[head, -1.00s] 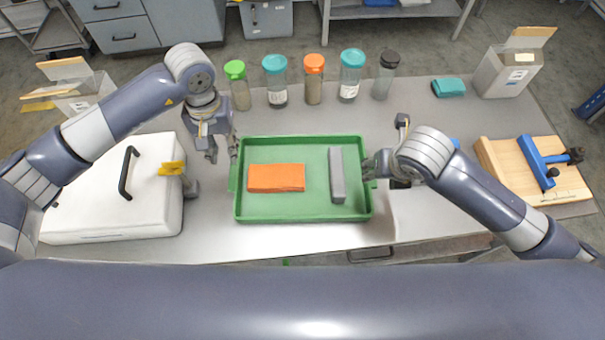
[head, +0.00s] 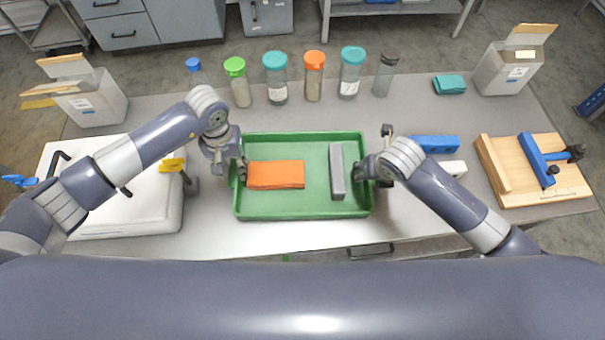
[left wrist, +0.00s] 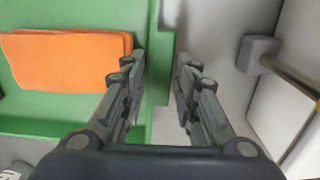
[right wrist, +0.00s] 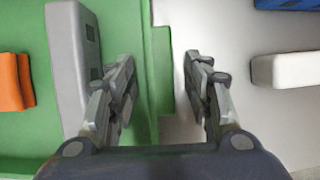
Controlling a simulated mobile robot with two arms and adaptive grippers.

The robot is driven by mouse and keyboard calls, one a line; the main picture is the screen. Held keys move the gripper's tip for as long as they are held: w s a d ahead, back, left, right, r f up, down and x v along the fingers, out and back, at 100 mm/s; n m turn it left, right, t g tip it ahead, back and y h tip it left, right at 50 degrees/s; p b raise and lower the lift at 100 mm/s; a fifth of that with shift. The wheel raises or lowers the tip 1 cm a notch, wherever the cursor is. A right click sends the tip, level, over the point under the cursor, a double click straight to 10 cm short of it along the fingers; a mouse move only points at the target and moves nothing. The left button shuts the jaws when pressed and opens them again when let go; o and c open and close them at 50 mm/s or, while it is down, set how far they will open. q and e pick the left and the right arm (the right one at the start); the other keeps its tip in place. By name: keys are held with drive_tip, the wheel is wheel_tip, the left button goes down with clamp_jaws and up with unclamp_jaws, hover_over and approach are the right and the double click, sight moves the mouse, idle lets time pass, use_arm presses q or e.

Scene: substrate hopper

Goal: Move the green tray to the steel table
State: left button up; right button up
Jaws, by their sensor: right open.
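The green tray (head: 290,212) lies flat on a grey metal-looking table (head: 300,237). It holds an orange folded cloth or pad (head: 276,174) and a grey bar (head: 337,172). My left gripper (head: 238,172) is at the tray's left edge. In the left wrist view its open fingers (left wrist: 159,76) lie either side of the tray's left rim and tab (left wrist: 160,85). My right gripper (head: 367,168) is at the right edge. In the right wrist view its open fingers (right wrist: 158,75) lie either side of the right rim (right wrist: 160,50). Contact with the tray cannot be told.
Several lidded jars (head: 314,80) stand in a row behind the tray. A white case (head: 130,215) is close on the left. A blue block (head: 435,144) and a white block (head: 453,168) are on the right, before a wooden board (head: 500,180). Table front is clear.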

use_arm(q)
drive_tip(key=shift+f, duration=0.3)
use_arm(e)
drive_tip(key=shift+w+f, duration=0.1)
drive_tip(key=shift+f, duration=0.2)
use_arm(q)
drive_tip(key=shift+c, duration=0.5)
use_arm(e)
drive_tip(key=shift+c, duration=0.6)
use_arm(q)
drive_tip(key=c, duration=0.5)
use_arm(e)
drive_tip(key=c, duration=0.5)
use_arm(q)
clamp_jaws()
use_arm(e)
clamp_jaws()
use_arm(q)
drive_tip(key=shift+r, duration=0.25)
use_arm(e)
drive_tip(key=shift+r, duration=0.25)
